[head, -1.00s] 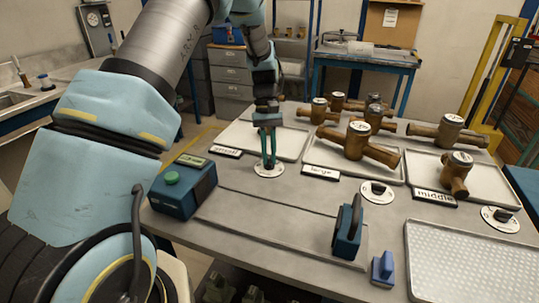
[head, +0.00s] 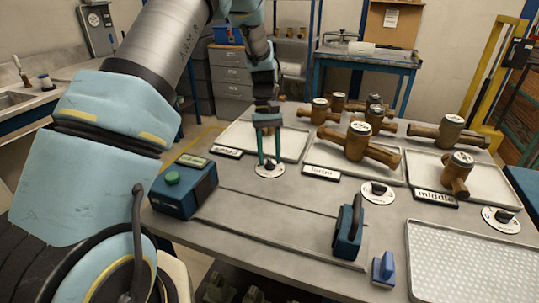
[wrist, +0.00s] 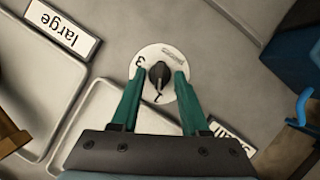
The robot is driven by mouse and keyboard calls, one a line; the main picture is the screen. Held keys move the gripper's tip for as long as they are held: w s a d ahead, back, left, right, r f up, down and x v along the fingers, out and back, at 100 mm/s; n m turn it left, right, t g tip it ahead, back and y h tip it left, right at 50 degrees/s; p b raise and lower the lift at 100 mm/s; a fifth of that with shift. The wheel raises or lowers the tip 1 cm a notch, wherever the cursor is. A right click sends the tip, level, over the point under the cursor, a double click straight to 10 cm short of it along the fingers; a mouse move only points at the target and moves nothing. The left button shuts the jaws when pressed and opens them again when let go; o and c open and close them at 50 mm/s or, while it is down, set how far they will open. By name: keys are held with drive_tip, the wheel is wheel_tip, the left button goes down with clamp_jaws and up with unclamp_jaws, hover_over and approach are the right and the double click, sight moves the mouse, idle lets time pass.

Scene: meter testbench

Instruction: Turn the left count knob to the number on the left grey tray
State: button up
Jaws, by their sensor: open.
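The left count knob is a small black knob (wrist: 159,74) on a white round dial (head: 269,171). In the wrist view its pale pointer line faces the bottom of the picture, near a digit that looks like 1; a 3 shows at the dial's left. My gripper (head: 269,161) is open over the dial, its green fingers (wrist: 156,84) on either side of the knob with gaps between. The left grey tray (head: 236,137) lies behind the dial and looks bare where visible. Its front label (head: 228,152) is too blurred to read surely in the head view; I see no number.
The middle tray, labelled large (head: 321,173), and the right tray, labelled middle (head: 435,195), hold brown meters. Two more dials (head: 377,192) (head: 501,219) stand to the right. A blue box with a green button (head: 183,190) stands left of the dial. A blue upright holder (head: 347,237) stands in front.

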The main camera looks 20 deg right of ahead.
drive_tip(key=b+v, duration=0.3)
drive_tip(key=v, duration=0.7)
drive_tip(key=shift+w+r, duration=0.2)
drive_tip(key=shift+r, duration=0.2)
